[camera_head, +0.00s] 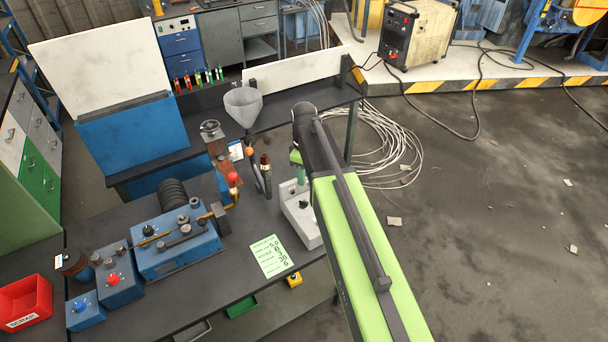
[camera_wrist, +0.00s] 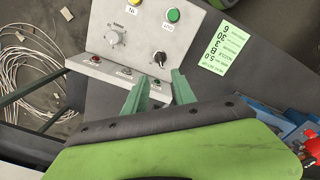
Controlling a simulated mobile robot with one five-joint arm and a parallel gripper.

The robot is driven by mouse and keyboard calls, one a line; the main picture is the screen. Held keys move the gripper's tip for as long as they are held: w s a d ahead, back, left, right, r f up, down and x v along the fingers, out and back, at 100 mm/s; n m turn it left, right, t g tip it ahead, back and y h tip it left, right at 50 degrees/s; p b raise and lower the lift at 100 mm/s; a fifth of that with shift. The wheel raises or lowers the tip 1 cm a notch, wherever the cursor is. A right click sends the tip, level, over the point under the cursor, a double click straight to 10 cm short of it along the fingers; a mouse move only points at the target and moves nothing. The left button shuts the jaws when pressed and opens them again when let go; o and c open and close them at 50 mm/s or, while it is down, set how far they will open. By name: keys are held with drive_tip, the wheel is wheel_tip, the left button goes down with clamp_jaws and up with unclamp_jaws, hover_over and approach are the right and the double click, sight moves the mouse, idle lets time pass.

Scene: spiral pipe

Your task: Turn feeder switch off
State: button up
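A grey control box (camera_head: 301,214) stands at the right end of the black bench in the head view. In the wrist view, the control box (camera_wrist: 170,35) has a round grey dial, a yellow button and a green button on its face. A black rotary switch (camera_wrist: 160,58) sits on its panel just beyond my fingertips. I cannot read its label or tell its setting. My gripper (camera_wrist: 160,76) is open, its two green fingers apart on either side of the line to this switch, with nothing between them. In the head view, my arm partly hides the gripper and the box.
A green note (camera_head: 271,256) lies left of the box. Coiled cables (camera_head: 388,150) lie on the floor behind; the floor at right is mostly open.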

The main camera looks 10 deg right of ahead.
wheel_tip(320, 180, up, 5)
drive_tip(key=p, duration=0.3)
drive_tip(key=shift+f, duration=0.1)
drive_tip(key=s+f+m+b, duration=0.1)
drive_tip(key=s+f+b, duration=0.3)
drive_tip(key=s+f+m+b, duration=0.2)
drive_tip(key=s+f+b, duration=0.2)
drive_tip(key=s+f+m+b, duration=0.2)
drive_tip(key=s+f+b, duration=0.1)
drive_tip(key=s+f, duration=0.1)
drive_tip(key=shift+s+a+b, duration=0.1)
drive_tip(key=shift+s+b, duration=0.25)
drive_tip(key=shift+b, duration=0.05)
drive_tip(key=m, duration=0.2)
drive_tip(key=s+m, duration=0.1)
drive_tip(key=m, duration=0.1)
drive_tip(key=s+r+m, duration=0.1)
drive_tip(key=shift+s+m+p, duration=0.1)
drive_tip(key=shift+m+p, duration=0.3)
